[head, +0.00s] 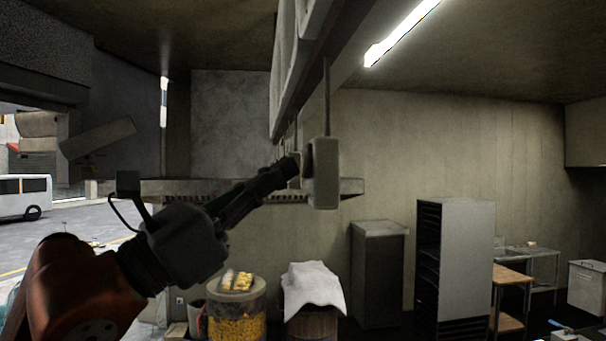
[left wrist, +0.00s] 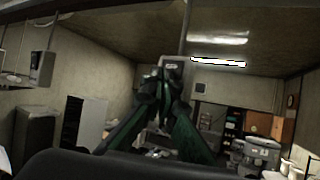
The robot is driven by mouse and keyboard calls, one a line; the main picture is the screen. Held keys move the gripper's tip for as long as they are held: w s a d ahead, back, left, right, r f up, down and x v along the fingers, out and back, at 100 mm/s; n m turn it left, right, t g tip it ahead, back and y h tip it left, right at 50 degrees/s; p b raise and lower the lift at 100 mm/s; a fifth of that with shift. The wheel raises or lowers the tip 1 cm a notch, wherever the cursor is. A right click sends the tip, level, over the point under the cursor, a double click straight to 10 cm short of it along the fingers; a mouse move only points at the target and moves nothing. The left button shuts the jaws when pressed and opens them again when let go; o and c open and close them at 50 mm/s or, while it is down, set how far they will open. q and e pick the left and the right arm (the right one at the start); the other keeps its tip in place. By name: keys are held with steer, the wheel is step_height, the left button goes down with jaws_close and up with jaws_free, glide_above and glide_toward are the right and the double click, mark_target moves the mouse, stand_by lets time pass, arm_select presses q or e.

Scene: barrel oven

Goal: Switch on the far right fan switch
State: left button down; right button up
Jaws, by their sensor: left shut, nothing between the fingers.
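Pale grey switch boxes hang on thin rods below a beam in the head view. The rightmost switch box (head: 326,175) is the largest and nearest there; another is partly hidden behind it and my gripper. My left gripper (head: 292,163) reaches in from the left, its closed tips beside the left side of the rightmost box. In the left wrist view, the closed fingertips (left wrist: 163,78) overlap the lower part of a switch box (left wrist: 172,63). Another switch box (left wrist: 42,66) hangs at the left there. Contact and the switch position cannot be told. My right gripper is not in view.
A grey shelf-like ledge (head: 200,190) runs behind the gripper. Below stand a yellow-filled container (head: 237,318), a cloth-covered barrel (head: 313,288), a dark cabinet (head: 378,275) and a tall rack (head: 458,265). The air right of the boxes is open.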

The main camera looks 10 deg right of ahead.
arm_select(q)
steer(key=shift+d, duration=0.35)
stand_by(0.5)
steer(key=shift+a, duration=0.15)
steer(key=shift+a+b, duration=0.3)
steer(key=shift+a, duration=0.4)
steer(key=shift+r, duration=0.1)
steer(key=shift+a+r, duration=0.15)
steer(key=shift+a, duration=1.1)
steer(key=shift+a+r, duration=0.15)
steer(key=shift+a, duration=1.05)
